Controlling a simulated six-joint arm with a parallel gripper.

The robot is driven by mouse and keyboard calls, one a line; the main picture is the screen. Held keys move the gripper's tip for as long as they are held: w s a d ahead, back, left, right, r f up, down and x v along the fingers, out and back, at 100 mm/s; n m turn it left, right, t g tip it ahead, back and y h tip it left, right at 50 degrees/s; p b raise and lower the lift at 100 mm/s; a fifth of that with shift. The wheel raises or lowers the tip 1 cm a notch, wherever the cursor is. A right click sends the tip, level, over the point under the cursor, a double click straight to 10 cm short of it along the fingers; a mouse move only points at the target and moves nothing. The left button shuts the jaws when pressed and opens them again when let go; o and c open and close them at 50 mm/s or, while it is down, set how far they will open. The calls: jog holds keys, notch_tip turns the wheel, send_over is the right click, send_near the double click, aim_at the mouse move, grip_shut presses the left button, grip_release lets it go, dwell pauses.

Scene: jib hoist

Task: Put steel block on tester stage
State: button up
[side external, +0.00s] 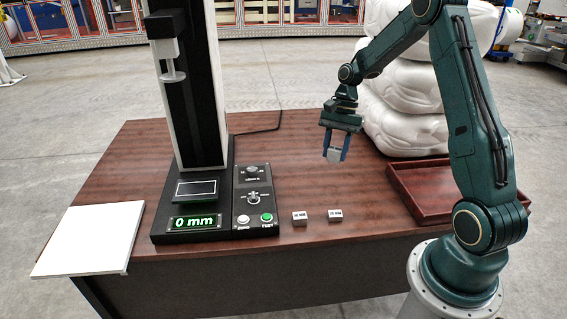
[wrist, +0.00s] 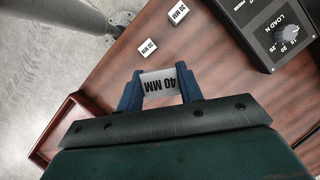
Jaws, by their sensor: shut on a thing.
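My gripper (side external: 335,152) is shut on a grey steel block (side external: 333,156) and holds it above the table, right of the tester. In the wrist view the blue fingers (wrist: 161,88) press on both ends of this block (wrist: 160,83), which is marked "40 MM". The tester stage (side external: 196,189) is a small flat plate at the foot of the tall black-and-white tester column (side external: 200,110). It looks empty, with the probe (side external: 172,74) well above it. The tester display (side external: 195,222) reads "0 mm".
Two small marked blocks, left (side external: 299,218) and right (side external: 335,215), lie near the table's front. The control panel (side external: 255,200) with knobs and buttons is beside the stage. A wooden tray (side external: 415,205) is at right, a white board (side external: 88,240) at left. The table middle is clear.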

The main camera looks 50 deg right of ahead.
jog(key=w+a+f+m+t, duration=0.2)
jog(key=w+a+m, duration=0.3)
jog(key=w+a, duration=0.2)
jog(key=w+a+f+m+t+h, duration=0.1)
jog(key=w+a+f+m+t, duration=0.1)
jog(key=w+a+m, duration=0.4)
jog(key=w+a, duration=0.1)
jog(key=w, duration=0.3)
jog(key=shift+a, duration=0.15)
jog(key=w+a, duration=1.2)
jog(key=shift+w+a, duration=0.1)
jog(key=shift+w+a, duration=0.15)
jog(key=shift+f, duration=1.7)
jog(key=shift+f, duration=0.1)
